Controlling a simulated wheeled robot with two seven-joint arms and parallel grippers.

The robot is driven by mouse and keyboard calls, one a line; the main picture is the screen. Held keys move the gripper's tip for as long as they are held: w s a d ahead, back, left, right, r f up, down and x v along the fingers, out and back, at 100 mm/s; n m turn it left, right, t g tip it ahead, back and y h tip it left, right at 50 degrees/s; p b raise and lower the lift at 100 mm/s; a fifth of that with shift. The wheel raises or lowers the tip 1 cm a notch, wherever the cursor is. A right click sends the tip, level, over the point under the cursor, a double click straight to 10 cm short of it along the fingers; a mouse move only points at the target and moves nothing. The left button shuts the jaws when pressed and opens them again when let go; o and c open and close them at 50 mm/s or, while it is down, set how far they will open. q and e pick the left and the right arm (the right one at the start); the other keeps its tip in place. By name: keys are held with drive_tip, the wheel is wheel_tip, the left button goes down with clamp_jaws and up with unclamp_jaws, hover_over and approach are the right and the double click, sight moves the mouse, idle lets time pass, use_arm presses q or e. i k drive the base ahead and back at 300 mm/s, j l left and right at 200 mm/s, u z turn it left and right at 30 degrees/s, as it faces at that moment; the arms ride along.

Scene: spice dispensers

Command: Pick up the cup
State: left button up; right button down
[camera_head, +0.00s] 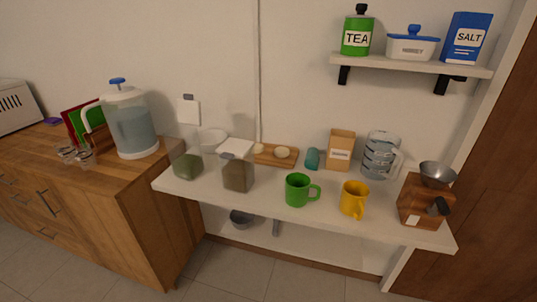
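Two cups stand upright on the white counter (270,205). The green cup (297,190) is near the middle, with its handle to the right. The yellow cup (353,198) is to its right, with its handle toward the front. A clear gap separates the two cups. Neither of my grippers shows in the head view, and nothing touches the cups.
Clear spice dispensers (238,172) stand left of the cups. A glass pitcher (380,156), a brown bag (340,150) and a wooden grinder (425,198) stand behind and right. A shelf (410,66) hangs above. A wooden cabinet (150,205) with a water dispenser (130,122) is left.

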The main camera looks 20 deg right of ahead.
sight(355, 194)
drive_tip(key=z, duration=1.2)
drive_tip(key=u, duration=1.4)
drive_tip(key=z, duration=1.4)
drive_tip(key=j, duration=0.15)
